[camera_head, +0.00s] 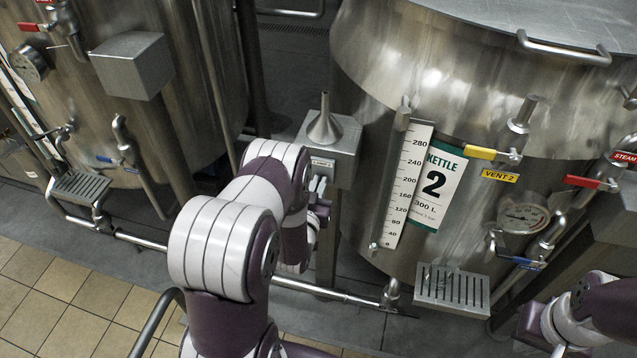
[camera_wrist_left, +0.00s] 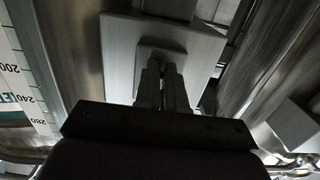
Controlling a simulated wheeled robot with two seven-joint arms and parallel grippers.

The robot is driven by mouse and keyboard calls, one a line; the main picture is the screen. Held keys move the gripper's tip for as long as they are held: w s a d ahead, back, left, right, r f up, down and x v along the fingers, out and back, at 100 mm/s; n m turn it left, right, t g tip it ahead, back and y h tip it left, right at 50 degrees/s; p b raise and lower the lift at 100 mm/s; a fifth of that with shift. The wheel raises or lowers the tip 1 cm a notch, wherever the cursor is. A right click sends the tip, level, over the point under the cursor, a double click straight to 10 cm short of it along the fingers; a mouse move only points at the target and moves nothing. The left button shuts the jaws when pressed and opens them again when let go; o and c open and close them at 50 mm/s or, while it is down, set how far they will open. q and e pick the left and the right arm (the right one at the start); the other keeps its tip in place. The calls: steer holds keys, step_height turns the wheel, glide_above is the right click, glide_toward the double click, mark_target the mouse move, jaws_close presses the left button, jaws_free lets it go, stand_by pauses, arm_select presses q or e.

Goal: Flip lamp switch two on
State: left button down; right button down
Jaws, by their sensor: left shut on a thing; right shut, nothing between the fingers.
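A grey box (camera_head: 345,145) with a small label stands beside the kettle marked 2. My left gripper (camera_head: 318,186) is at the lower front of this box, partly hidden by my own arm. In the left wrist view the left gripper's fingers (camera_wrist_left: 166,72) are close together against a raised grey piece on the box's face (camera_wrist_left: 120,50). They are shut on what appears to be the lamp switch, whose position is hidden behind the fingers. My right arm shows at the lower right of the head view, but its fingers do not show.
Kettle 2 (camera_head: 370,100) stands right of the box, with a level scale (camera_head: 408,185), a yellow vent handle (camera_head: 480,153), a red handle (camera_head: 582,182) and a slotted tray (camera_head: 452,288). Another steel vessel (camera_head: 200,90) stands at the left. A metal funnel (camera_head: 325,128) sits on the box.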

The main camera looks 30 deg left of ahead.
arm_select(q)
steer(key=shift+w+r+g+h+p, duration=0.1)
steer(key=shift+r+g+h+p, duration=0.3)
steer(key=shift+g+p, duration=1.35)
steer(key=shift+w+r+g+h+p, duration=0.1)
steer(key=shift+r+g+h+p, duration=0.3)
steer(key=shift+g+p, duration=1.3)
steer(key=shift+w+r+g+h+p, duration=0.1)
steer(key=shift+r+g+h+p, duration=0.55)
steer(key=shift+p, duration=1.9)
steer(key=shift+a+f+g+y, duration=0.15)
steer(key=shift+g+y, duration=0.1)
steer(key=shift+g, duration=0.15)
steer(key=c, duration=1.2)
jaws_free()
steer(key=shift+c, duration=0.2)
steer(key=v, duration=1.2)
steer(key=shift+s, duration=0.2)
